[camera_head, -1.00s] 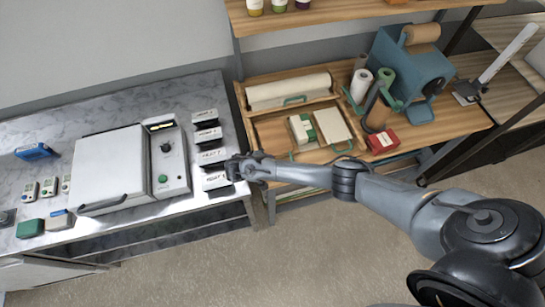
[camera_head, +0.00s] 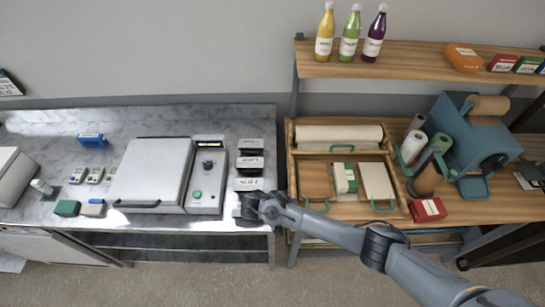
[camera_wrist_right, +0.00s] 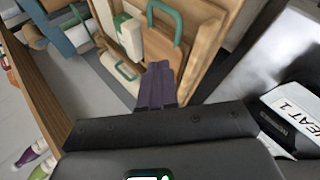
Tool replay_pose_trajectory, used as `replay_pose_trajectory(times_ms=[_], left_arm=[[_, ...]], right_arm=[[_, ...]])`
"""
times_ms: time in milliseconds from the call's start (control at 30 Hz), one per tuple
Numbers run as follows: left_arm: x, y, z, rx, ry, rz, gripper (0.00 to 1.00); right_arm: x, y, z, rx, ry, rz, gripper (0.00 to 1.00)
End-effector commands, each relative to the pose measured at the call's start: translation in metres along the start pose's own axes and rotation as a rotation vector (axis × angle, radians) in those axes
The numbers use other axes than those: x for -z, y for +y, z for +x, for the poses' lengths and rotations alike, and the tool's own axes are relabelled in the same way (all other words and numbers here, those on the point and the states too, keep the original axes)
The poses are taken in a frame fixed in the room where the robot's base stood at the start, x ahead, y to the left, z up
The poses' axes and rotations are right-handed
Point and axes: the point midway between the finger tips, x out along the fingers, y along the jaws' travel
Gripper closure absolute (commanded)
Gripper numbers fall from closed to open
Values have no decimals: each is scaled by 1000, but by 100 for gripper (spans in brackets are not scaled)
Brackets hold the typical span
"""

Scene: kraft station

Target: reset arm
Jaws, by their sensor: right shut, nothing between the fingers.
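My right gripper (camera_head: 246,208) is at the front right edge of the marble counter, at the near end of a column of black boxes with white labels (camera_head: 249,164). It partly hides the nearest box. In the right wrist view its dark fingers (camera_wrist_right: 160,84) are together with nothing between them. A labelled box (camera_wrist_right: 292,112) shows beside the gripper there, apart from the fingers. My left gripper is not in view.
A white-lidded machine with a control panel (camera_head: 207,176) stands left of the boxes. A wooden tray (camera_head: 398,212) with a paper roll and clipboards sits to the right, near a blue dispenser (camera_head: 478,140). Bottles stand on the shelf (camera_head: 415,62) above. The floor in front is clear.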

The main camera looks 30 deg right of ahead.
Motion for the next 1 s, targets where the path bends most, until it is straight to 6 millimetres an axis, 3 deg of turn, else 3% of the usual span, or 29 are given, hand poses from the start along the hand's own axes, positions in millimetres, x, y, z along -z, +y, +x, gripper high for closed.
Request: replay_pose_trajectory(times_ms=[167,267,367,467,600,700,833,933,1000], left_arm=[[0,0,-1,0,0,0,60],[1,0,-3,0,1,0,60],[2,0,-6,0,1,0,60],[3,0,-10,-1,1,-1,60],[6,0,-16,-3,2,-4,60],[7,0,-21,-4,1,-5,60],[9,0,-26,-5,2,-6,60],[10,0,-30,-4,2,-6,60],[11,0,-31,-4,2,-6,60]], right_arm=[[-14,-7,7,-2,-16,-19,100],[-41,-21,18,-1,-48,-57,100],[-87,-42,34,11,-108,-108,100],[-150,-70,37,72,-183,-159,100],[-238,-101,14,238,-286,-177,100],[-284,-108,-13,383,-340,-167,100],[-320,-94,-48,577,-371,-129,100],[-325,-63,-70,710,-334,-77,100],[-318,-34,-81,775,-274,-39,100]])
